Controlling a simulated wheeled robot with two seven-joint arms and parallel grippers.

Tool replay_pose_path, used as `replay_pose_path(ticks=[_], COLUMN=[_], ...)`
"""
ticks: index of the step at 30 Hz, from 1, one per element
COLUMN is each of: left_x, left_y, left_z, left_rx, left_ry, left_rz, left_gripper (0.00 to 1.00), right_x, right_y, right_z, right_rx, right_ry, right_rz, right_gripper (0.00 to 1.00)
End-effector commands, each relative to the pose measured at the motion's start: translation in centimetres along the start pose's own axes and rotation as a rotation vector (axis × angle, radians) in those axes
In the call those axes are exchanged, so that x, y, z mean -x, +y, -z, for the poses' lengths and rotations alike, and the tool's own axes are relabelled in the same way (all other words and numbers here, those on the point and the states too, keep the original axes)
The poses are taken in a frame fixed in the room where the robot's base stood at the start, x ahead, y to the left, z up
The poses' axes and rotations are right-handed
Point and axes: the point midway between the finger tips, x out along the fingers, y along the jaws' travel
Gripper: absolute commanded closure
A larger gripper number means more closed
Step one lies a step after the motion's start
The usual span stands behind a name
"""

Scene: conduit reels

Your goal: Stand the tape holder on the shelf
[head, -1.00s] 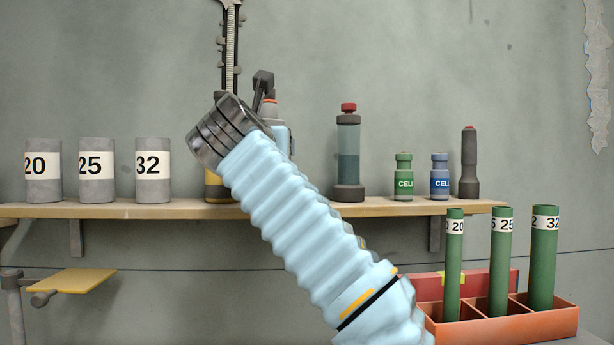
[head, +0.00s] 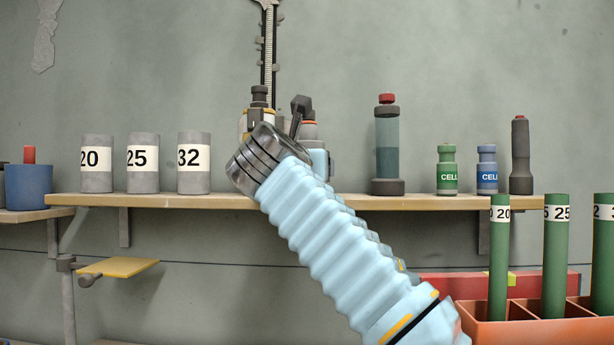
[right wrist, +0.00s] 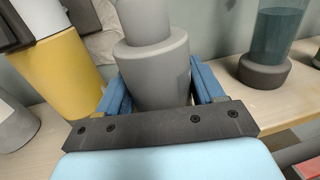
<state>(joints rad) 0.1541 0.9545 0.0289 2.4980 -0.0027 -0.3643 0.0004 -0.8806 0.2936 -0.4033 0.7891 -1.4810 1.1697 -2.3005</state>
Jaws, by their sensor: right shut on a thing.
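My right gripper (right wrist: 152,85) has its blue fingers on both sides of a grey stepped cylinder (right wrist: 152,65), which I take to be the tape holder. It looks roughly upright in the right wrist view, in front of the wooden shelf (head: 345,202). Its base is hidden by the gripper, so I cannot tell whether it touches the shelf. In the head view my right arm hides the fingers and most of the held thing. A dark stepped top (head: 260,96) shows above the wrist; I cannot tell whether it is the same thing. My left gripper is out of view.
A yellow cylinder (right wrist: 58,75) stands close left of the gripper. A teal-and-grey cylinder (head: 387,150) stands to the right. Grey numbered sleeves (head: 143,180), cell bottles (head: 447,178) and a dark torch (head: 521,160) occupy the shelf. An orange bin (head: 540,332) holds green tubes. Shelf room shows before the bottles.

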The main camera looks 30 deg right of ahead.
Motion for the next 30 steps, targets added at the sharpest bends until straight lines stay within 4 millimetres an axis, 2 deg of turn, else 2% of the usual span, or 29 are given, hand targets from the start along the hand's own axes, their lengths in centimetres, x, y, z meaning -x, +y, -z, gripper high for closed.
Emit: replay_pose_path(ticks=[8,9,14,24,26,30], left_x=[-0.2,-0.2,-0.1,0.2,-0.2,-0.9], left_y=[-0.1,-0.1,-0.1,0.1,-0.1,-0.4], left_z=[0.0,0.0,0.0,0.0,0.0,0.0], left_rx=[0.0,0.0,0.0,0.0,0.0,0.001], left_ry=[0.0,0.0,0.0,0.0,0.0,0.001], left_rz=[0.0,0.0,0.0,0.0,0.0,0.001], left_gripper=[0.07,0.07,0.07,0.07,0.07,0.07], right_x=[0.0,0.0,0.0,0.1,0.9,3.8], right_y=[0.0,0.0,0.0,0.0,0.1,0.1], right_z=[0.3,0.3,0.2,-0.3,0.0,0.1], right_rx=[0.0,0.0,0.0,0.0,-0.001,-0.002], right_ry=[-0.001,0.0,0.0,-0.001,-0.001,-0.002], right_rz=[-0.001,-0.001,-0.001,-0.001,-0.005,-0.007], right_gripper=[0.77,0.3,0.07,0.07,0.07,0.07])
